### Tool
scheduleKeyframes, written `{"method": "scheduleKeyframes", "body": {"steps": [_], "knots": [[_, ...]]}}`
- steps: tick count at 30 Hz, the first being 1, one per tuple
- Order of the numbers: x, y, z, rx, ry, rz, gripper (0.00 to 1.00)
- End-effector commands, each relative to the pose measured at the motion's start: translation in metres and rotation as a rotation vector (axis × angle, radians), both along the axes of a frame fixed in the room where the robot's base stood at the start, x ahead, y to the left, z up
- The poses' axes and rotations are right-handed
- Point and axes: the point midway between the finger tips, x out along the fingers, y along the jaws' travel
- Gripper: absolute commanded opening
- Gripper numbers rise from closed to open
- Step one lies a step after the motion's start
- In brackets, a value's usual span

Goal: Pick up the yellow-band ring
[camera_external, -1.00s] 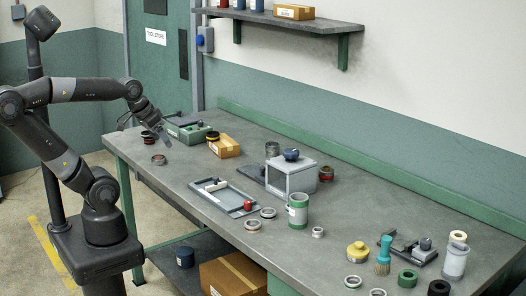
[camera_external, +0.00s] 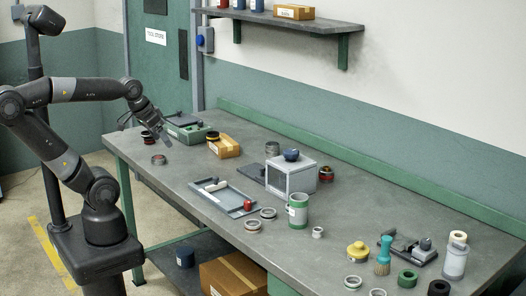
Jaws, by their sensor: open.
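A small dark ring with what looks like a yellow band (camera_external: 212,136) lies on top of a yellow-brown cardboard box (camera_external: 225,147) towards the far left of the workbench. My gripper (camera_external: 165,141) is open and points down over the left end of the bench. It is apart from the banded ring, to its left in the picture, and nothing shows between its fingers. The fingers are small in this view, so their height above the bench is hard to judge.
A green device (camera_external: 188,130) stands just behind my gripper. A grey ring (camera_external: 159,160) and a dark red-banded ring (camera_external: 147,136) lie near it. A tray (camera_external: 222,203), a grey box (camera_external: 291,178) and a green-banded cup (camera_external: 298,211) stand farther right on the bench.

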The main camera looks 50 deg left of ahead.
Motion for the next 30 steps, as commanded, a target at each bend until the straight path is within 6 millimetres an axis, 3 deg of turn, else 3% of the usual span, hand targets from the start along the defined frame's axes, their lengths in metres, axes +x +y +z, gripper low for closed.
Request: {"method": "scheduleKeyframes", "body": {"steps": [22,26,30], "knots": [[0.001,0.001,0.001,0.000,0.000,0.002,0.77],[0.015,0.005,0.007,-0.009,0.007,0.028,0.77],[0.051,0.019,0.021,-0.029,0.020,0.091,0.77]]}}
